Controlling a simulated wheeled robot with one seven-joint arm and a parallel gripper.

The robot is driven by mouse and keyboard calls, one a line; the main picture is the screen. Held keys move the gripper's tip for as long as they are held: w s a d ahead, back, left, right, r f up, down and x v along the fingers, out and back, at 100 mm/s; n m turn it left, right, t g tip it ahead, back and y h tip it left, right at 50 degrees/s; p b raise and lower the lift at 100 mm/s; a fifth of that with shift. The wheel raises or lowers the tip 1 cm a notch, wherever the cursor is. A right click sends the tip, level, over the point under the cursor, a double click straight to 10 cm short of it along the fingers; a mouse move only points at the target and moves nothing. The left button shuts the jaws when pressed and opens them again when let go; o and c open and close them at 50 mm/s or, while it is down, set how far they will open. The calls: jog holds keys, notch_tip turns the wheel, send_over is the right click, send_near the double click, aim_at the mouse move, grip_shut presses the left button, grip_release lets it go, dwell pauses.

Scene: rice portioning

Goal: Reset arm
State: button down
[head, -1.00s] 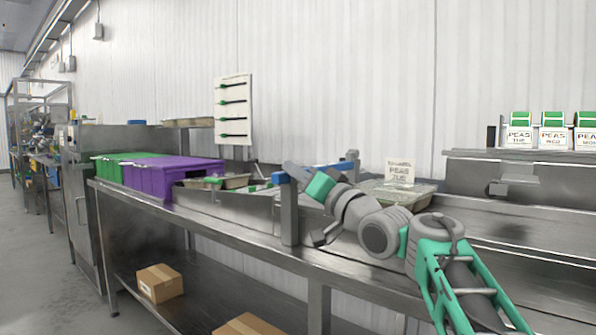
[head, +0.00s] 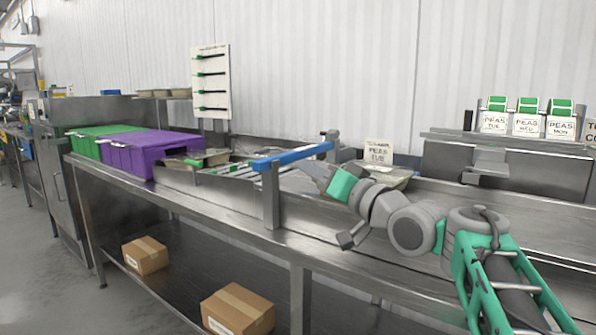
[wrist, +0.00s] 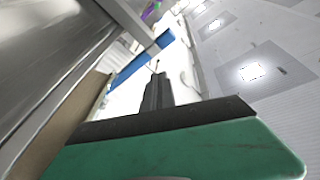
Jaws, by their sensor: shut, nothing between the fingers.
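My gripper (wrist: 157,92) shows in the wrist view as dark fingers close together, shut and empty, in front of a bright background. In the head view my grey and green arm reaches from the lower right toward the conveyor bench, its outer end beside the blue-topped bar (head: 292,156). The fingers cannot be made out there. The blue bar (wrist: 142,62) also shows beyond the fingers in the wrist view, which is steeply tilted. A tray (head: 392,178) stands behind my arm, partly hidden, near a PEAS TUE card (head: 378,152).
A purple bin (head: 150,152) and a green bin (head: 90,145) stand at the left of the steel bench (head: 225,210). PEAS cards (head: 527,124) line a shelf at the right. Cardboard boxes (head: 145,255) sit on the lower shelf. Floor is clear at lower left.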

jog(key=s+d+f+g+h+p, duration=0.3)
jog(key=s+d+g+h+p, duration=0.1)
jog(key=s+p, duration=0.4)
jog(key=s+d+f+m+g+h+p, duration=0.1)
jog(key=s+d+f+g+h+p, duration=0.3)
jog(key=s+p, duration=0.5)
jog(key=s+d+f+g+h+p, duration=0.4)
jog(key=s+p, duration=0.5)
jog(key=p, duration=0.1)
jog(key=shift+d+m+h, duration=0.35)
jog(key=shift+m+h, duration=0.05)
